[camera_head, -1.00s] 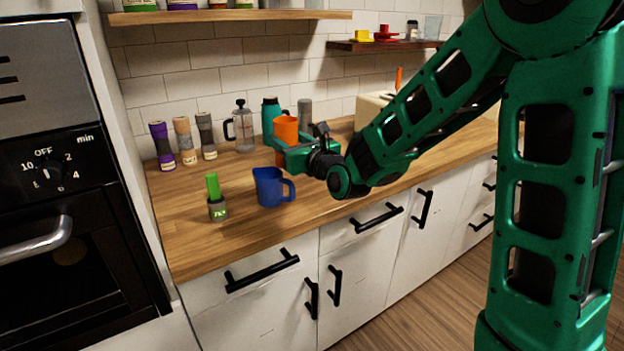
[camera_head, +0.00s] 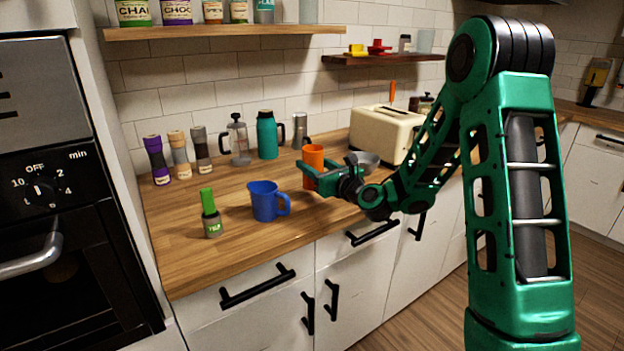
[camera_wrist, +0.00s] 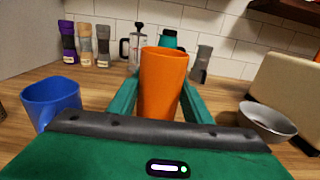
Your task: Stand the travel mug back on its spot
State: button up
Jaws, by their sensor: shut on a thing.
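The tall orange mug (camera_head: 313,160), without a handle and likely the travel mug, stands upright between the jaws of my gripper (camera_head: 318,176). My gripper is shut on it from the front right. In the wrist view the orange mug (camera_wrist: 162,85) fills the space between the two green fingers, and its base is hidden behind the gripper body. I cannot tell whether its base touches the wooden counter (camera_head: 190,255). No marked spot for it is visible.
A blue jug (camera_head: 265,201) and a green-topped bottle (camera_head: 210,215) stand to the left. A teal flask (camera_head: 267,135), a press (camera_head: 238,142) and a grey canister (camera_head: 299,128) stand behind. A metal bowl (camera_head: 366,161) and a cream toaster (camera_head: 385,133) are to the right. The front-left counter is clear.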

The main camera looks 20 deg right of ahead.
jog(key=shift+f, duration=1.95)
jog(key=o, duration=1.2)
jog(key=shift+o, duration=0.2)
